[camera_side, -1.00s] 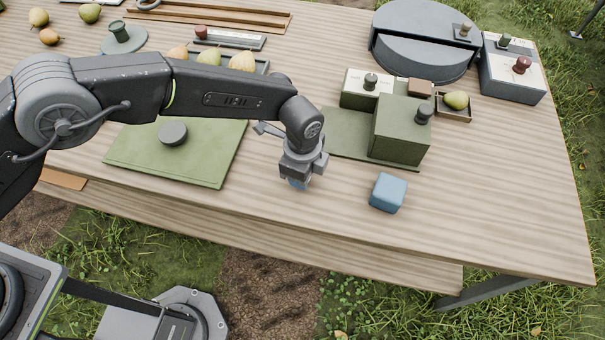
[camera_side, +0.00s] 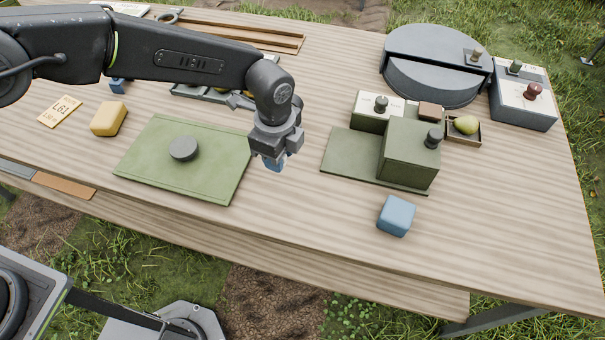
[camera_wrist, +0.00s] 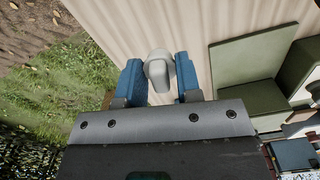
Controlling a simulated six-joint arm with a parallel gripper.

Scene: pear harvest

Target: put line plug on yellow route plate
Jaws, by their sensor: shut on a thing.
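My gripper (camera_side: 273,163) is above the wooden table, between the green board and the box-shaped green unit. In the wrist view my gripper (camera_wrist: 160,82) has its two blue fingers shut on a pale grey rounded piece, which I take for the line plug (camera_wrist: 159,70). The plug cannot be made out in the side view. I cannot tell for sure which thing is the yellow route plate. A flat orange-brown plate (camera_side: 63,186) lies at the table's front left edge, beside a grey one (camera_side: 17,169).
A green board (camera_side: 215,165) with a dark knob lies left of my gripper. A yellow block (camera_side: 108,119) and an L61 card (camera_side: 60,110) lie further left. The green unit (camera_side: 408,155) and a blue block (camera_side: 396,215) stand to the right. The front middle is clear.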

